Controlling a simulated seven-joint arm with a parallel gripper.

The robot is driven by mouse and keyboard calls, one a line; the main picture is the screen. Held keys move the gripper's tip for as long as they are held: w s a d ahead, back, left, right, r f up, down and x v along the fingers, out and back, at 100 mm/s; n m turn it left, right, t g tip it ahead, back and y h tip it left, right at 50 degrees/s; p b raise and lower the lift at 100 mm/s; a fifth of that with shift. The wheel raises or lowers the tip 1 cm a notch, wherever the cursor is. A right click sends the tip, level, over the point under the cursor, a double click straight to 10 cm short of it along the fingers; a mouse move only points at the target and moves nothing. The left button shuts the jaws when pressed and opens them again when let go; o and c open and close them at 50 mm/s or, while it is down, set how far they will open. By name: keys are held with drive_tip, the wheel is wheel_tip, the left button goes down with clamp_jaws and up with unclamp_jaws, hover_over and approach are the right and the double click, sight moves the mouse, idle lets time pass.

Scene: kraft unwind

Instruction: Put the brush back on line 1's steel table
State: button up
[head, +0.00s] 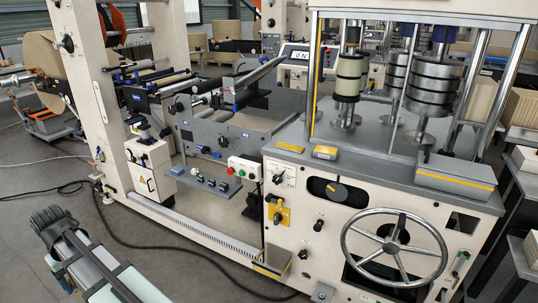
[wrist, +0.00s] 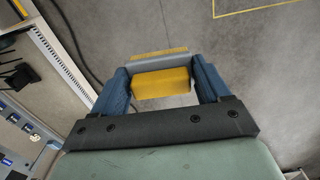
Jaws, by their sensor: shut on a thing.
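My gripper (head: 52,220) is at the lower left of the head view, out over the floor and apart from the machines. In the wrist view its two blue fingers (wrist: 160,78) are shut on a yellow block-shaped thing with a grey band (wrist: 162,83), which I take to be the brush. Its far side shows a second yellow strip beyond the grey band. The held thing is hidden behind the fingers in the head view. A dark steel-topped table (head: 522,177) stands at the far right; I cannot tell which line it belongs to.
A cream machine with a handwheel (head: 394,248) fills the right. Yellow-topped pieces (head: 325,153) lie on its grey top. A cream upright (head: 98,130) and a low rail (head: 195,230) stand right of my gripper. Dark cables (head: 165,247) cross the floor. Bare floor surrounds my gripper.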

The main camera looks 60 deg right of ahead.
drive_tip(key=s+d+r+m, duration=0.25)
drive_tip(key=s+d, duration=0.25)
drive_tip(key=d, duration=1)
drive_tip(key=s+d+r+m, duration=0.1)
drive_tip(key=s+d+m, duration=0.3)
drive_tip(key=d, duration=1)
drive_tip(key=s+d+r+m, duration=0.15)
drive_tip(key=s+d, duration=0.45)
drive_tip(key=d, duration=0.9)
drive_tip(key=s+d+r+m, duration=0.3)
drive_tip(key=s+d+r, duration=0.1)
drive_tip(key=s+d, duration=0.8)
drive_tip(key=s+d+r+m, duration=0.2)
drive_tip(key=s+d+r, duration=0.1)
drive_tip(key=s+d, duration=0.9)
drive_tip(key=s+d+r+m, duration=0.3)
drive_tip(key=s+d+r, duration=0.1)
drive_tip(key=s+d, duration=0.8)
drive_tip(key=s+d+r+m, duration=0.1)
drive_tip(key=d+r, duration=0.3)
drive_tip(key=d, duration=0.4)
drive_tip(key=shift+s+a+f, duration=0.1)
drive_tip(key=shift+f, duration=2.3)
drive_tip(key=shift+s+a+f, duration=0.1)
drive_tip(key=shift+f, duration=2.25)
drive_tip(key=shift+f, duration=0.15)
drive_tip(key=o, duration=1)
